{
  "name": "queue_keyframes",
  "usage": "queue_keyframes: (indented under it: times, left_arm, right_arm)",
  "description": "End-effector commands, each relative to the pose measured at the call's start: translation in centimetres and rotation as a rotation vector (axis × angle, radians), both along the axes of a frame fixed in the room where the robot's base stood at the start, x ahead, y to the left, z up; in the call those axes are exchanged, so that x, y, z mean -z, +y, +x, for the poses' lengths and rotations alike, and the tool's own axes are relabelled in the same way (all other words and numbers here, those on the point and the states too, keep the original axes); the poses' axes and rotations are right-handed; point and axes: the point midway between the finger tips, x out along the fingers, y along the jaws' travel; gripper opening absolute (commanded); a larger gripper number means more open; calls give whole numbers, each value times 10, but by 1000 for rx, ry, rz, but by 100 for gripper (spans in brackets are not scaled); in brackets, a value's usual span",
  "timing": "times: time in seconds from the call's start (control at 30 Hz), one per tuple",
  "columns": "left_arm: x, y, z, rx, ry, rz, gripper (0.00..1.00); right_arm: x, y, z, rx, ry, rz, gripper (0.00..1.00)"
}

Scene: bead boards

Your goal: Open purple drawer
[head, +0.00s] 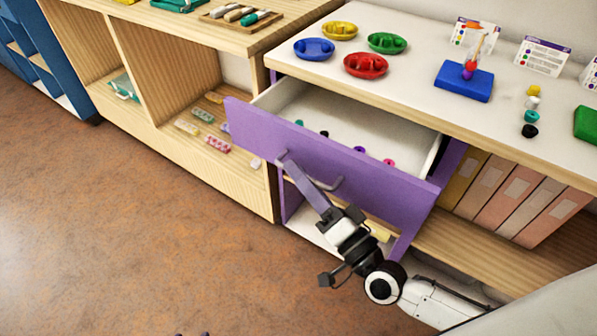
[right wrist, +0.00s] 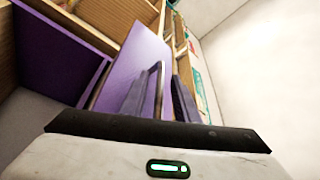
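The purple drawer (head: 330,165) is pulled well out of the white-topped cabinet, and its white inside shows with several small coloured beads. Its purple front fills the middle of the right wrist view (right wrist: 125,65). The drawer's bar handle (head: 338,184) sits on that front. My right gripper (head: 288,163) is at the handle's left part. In the right wrist view its two fingers lie on either side of the handle bar (right wrist: 158,90); whether they press on it I cannot tell. Only two dark tips of my left gripper (head: 192,334) show at the bottom edge, apart and empty.
The white cabinet top (head: 400,75) holds coloured dishes, a blue bead stand (head: 464,81), loose beads and cards. Folders (head: 515,190) stand on the shelf at right. An open wooden shelf (head: 190,80) is at left. The brown floor (head: 130,240) before the drawer is clear.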

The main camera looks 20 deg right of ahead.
Motion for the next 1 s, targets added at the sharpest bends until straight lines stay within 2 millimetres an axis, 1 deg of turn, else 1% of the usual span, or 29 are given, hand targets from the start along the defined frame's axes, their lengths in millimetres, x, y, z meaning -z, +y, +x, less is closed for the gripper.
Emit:
queue_keyframes:
  times: [0.1,0.37,0.4,0.47,0.5,0.57,0.83,0.93,1.0]
  left_arm:
    - [0,0,0,1,0,1,36]
    - [2,0,0,0,3,2,36]
    - [2,0,0,0,3,2,36]
    - [2,0,0,1,3,1,36]
    - [2,0,0,1,3,1,36]
    - [2,0,0,1,3,1,36]
    - [0,0,0,1,4,2,36]
    - [-6,0,0,1,3,3,36]
    - [-12,0,-1,2,4,5,36]
  right_arm:
    - [-2,3,7,-1,0,-1,28]
    - [-2,3,8,-1,0,-3,28]
    - [-2,3,8,-1,0,-3,26]
    - [-2,3,8,-1,0,-3,16]
    - [-2,3,8,-1,0,-3,9]
    - [-2,3,8,-1,1,-2,0]
    - [-2,5,7,-1,2,-1,0]
    - [-3,17,-2,-3,5,3,0]
    - [-4,31,-13,-2,7,6,0]
